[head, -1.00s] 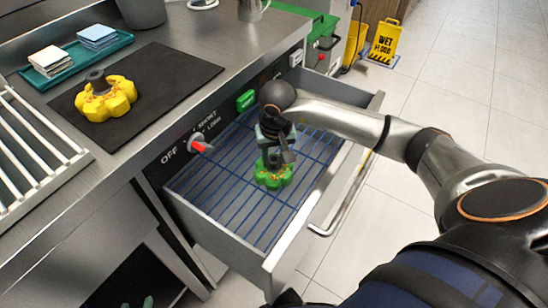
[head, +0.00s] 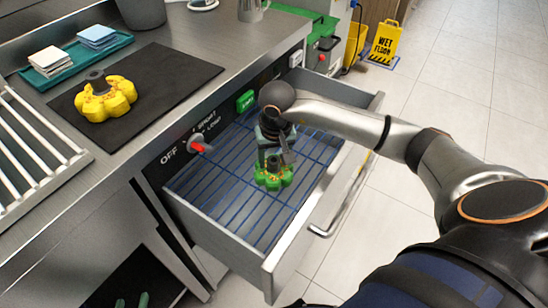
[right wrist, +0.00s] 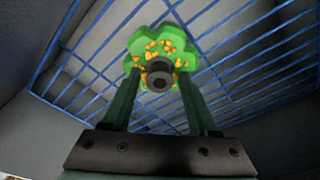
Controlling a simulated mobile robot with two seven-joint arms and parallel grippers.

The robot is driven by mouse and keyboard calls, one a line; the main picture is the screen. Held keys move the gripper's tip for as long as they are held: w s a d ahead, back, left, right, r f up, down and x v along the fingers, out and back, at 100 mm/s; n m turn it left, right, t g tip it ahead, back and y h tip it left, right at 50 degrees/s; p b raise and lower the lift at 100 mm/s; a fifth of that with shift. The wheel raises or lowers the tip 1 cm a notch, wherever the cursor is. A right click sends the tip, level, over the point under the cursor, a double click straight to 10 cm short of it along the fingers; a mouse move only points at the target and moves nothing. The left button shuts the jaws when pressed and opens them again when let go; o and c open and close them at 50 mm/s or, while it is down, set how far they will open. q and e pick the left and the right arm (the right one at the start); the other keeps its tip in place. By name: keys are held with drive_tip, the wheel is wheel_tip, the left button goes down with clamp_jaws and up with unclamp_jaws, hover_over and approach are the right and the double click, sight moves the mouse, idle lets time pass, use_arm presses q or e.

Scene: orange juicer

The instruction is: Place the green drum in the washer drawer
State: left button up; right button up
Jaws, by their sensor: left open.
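The green drum (head: 273,173), lobed with orange specks and a dark central knob, sits inside the open washer drawer (head: 225,222), over its blue wire rack. My right gripper (head: 275,153) is just above it. In the right wrist view the gripper's two fingers (right wrist: 159,75) stand apart on either side of the drum's knob, with a gap to it, and the green drum (right wrist: 160,48) lies beyond them against the blue wires. My left gripper (head: 132,301) shows only as green fingertips at the bottom left, apart and empty.
A yellow drum (head: 105,98) stands on a black mat (head: 170,75) on the counter. A teal tray (head: 68,68) of sponges and a slatted rack (head: 35,160) are at the left. A red-tipped knob (head: 198,146) is beside the drawer. The drawer's rack is otherwise clear.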

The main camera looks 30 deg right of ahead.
sight(274, 160)
drive_tip(key=shift+o, duration=0.4)
use_arm(q)
drive_tip(key=shift+s, duration=0.1)
use_arm(e)
drive_tip(key=shift+r, duration=0.1)
drive_tip(key=r+p, duration=0.1)
drive_tip(key=r, duration=0.3)
drive_tip(key=shift+s, duration=0.2)
use_arm(q)
drive_tip(key=s+f+g, duration=0.1)
drive_tip(key=s+f+g+p, duration=0.1)
drive_tip(key=s+f, duration=0.1)
drive_tip(key=shift+s+d+f+n+g, duration=0.25)
drive_tip(key=shift+s+n+g, duration=0.05)
drive_tip(key=shift+g, duration=0.1)
use_arm(e)
wheel_tip(274, 160, up, 8)
drive_tip(key=s, duration=0.1)
drive_tip(key=shift+s+a, duration=0.15)
drive_tip(key=shift+a, duration=0.2)
